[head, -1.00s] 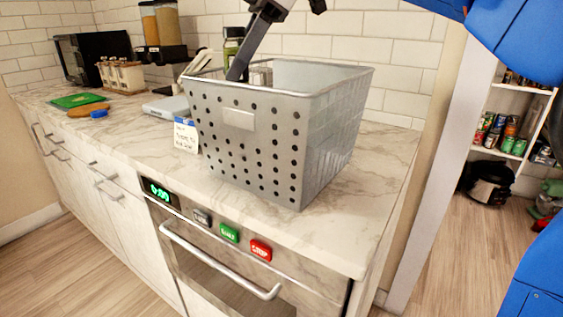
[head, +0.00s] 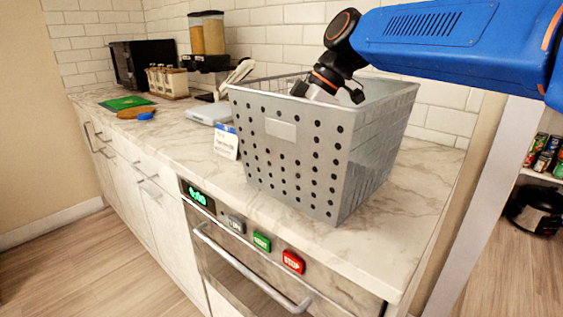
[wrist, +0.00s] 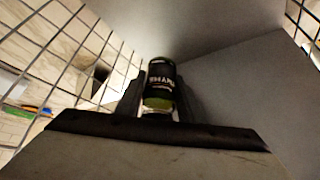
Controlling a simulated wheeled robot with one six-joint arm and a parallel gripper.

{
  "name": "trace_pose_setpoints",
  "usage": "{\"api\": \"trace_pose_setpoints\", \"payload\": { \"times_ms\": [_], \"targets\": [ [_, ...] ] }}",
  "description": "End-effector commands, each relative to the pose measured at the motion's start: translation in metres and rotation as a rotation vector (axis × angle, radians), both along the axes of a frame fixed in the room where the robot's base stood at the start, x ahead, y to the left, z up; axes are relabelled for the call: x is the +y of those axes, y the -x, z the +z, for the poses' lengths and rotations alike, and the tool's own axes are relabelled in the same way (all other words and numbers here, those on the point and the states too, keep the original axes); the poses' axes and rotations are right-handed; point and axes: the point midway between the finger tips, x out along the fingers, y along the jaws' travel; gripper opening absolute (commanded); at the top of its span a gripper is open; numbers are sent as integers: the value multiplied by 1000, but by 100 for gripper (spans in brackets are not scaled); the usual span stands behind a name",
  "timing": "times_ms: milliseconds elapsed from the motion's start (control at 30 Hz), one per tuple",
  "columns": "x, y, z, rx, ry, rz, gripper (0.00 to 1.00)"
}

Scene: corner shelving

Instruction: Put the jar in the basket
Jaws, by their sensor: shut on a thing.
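The basket (head: 290,160) is a grey, perforated, open-topped bin on the marble counter in the head view. My gripper (head: 328,90) is at the basket's opening, pointing down into it, with its fingertips partly hidden by the front wall. In the wrist view my gripper (wrist: 160,80) is shut on the jar (wrist: 160,83), a small dark-labelled jar with a green lower part. The jar is hidden in the head view. I cannot tell whether it touches the basket floor.
A price-like card (head: 226,142) stands by the basket's left side. An oven with buttons (head: 262,242) is below the counter. Cereal dispensers (head: 206,40), a black microwave (head: 140,65) and a green board (head: 125,102) are farther left. The counter right of the basket is clear.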

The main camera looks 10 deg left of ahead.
Motion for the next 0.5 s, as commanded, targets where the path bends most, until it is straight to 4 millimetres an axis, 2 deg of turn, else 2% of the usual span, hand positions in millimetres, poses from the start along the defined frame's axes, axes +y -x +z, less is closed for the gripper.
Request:
{"api": "trace_pose_setpoints", "payload": {
  "times_ms": [300, 500],
  "targets": [
    [0, 0, -35, 1, 0, -1, 10],
    [0, 0, -37, -1, 0, 0, 10]
  ]
}}
